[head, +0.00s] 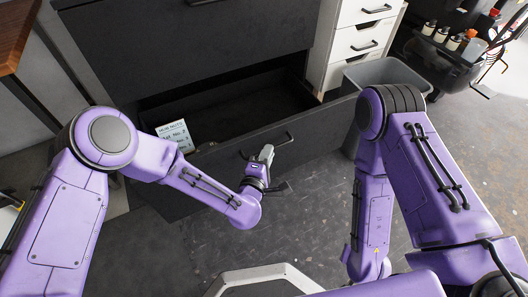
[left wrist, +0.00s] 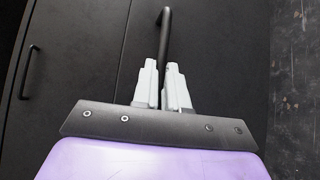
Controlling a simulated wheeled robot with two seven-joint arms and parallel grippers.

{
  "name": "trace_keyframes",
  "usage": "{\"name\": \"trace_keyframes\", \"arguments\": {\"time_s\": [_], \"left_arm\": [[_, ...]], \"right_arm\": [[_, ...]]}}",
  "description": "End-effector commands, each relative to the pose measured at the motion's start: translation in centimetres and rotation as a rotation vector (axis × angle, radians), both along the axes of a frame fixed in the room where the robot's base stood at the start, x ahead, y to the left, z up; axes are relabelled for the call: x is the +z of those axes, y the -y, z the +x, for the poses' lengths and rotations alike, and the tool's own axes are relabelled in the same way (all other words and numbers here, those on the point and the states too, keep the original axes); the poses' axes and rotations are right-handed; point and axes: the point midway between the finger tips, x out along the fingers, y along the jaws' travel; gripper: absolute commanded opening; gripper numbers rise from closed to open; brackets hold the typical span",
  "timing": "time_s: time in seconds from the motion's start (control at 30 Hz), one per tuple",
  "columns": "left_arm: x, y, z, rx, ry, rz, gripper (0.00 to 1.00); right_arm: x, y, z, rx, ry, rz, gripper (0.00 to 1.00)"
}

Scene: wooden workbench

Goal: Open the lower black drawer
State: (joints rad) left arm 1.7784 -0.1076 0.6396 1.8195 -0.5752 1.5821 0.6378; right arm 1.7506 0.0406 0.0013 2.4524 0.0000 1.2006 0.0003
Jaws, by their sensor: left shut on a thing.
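The lower black drawer (head: 318,148) stands pulled out from the black cabinet, and its dark interior shows behind the front panel. Its bar handle (head: 283,142) is on the front panel. My left gripper (head: 265,154) is at this handle. In the left wrist view, the pale fingers of my left gripper (left wrist: 164,82) are closed around the black handle (left wrist: 166,32), with the dark drawer front behind. My right arm is at the right of the head view, but its gripper is not visible.
A card with writing (head: 175,135) stands at the drawer's left end. A grey bin (head: 388,73) stands right of the drawer, beside a white drawer unit (head: 353,42). A wooden bench edge (head: 14,35) is at upper left. Dark floor (head: 300,210) lies clear before the drawer.

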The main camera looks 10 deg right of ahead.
Motion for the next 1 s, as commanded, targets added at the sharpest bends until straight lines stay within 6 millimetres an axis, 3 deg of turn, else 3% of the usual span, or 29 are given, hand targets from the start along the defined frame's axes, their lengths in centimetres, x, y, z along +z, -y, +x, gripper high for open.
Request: {"name": "trace_keyframes", "arguments": {"time_s": [0.6, 0.63, 0.7, 1.0], "left_arm": [[-0.03, 0.33, -0.32, 0.001, 0.000, 0.002, 0.00], [-0.03, 0.33, -0.32, 0.001, -0.001, 0.001, 0.19], [-0.03, 0.35, -0.32, 0.000, 0.000, 0.001, 0.38], [0.07, 0.39, -0.52, -0.002, 0.000, 0.001, 0.38]], "right_arm": [[0.06, 0.01, 0.02, 0.000, 0.000, 0.000, 0.43], [0.06, 0.01, 0.02, 0.000, 0.000, 0.000, 0.43], [0.06, 0.01, 0.02, 0.000, 0.000, 0.000, 0.43], [0.17, 0.01, 0.02, 0.000, 0.000, 0.000, 0.43]]}}
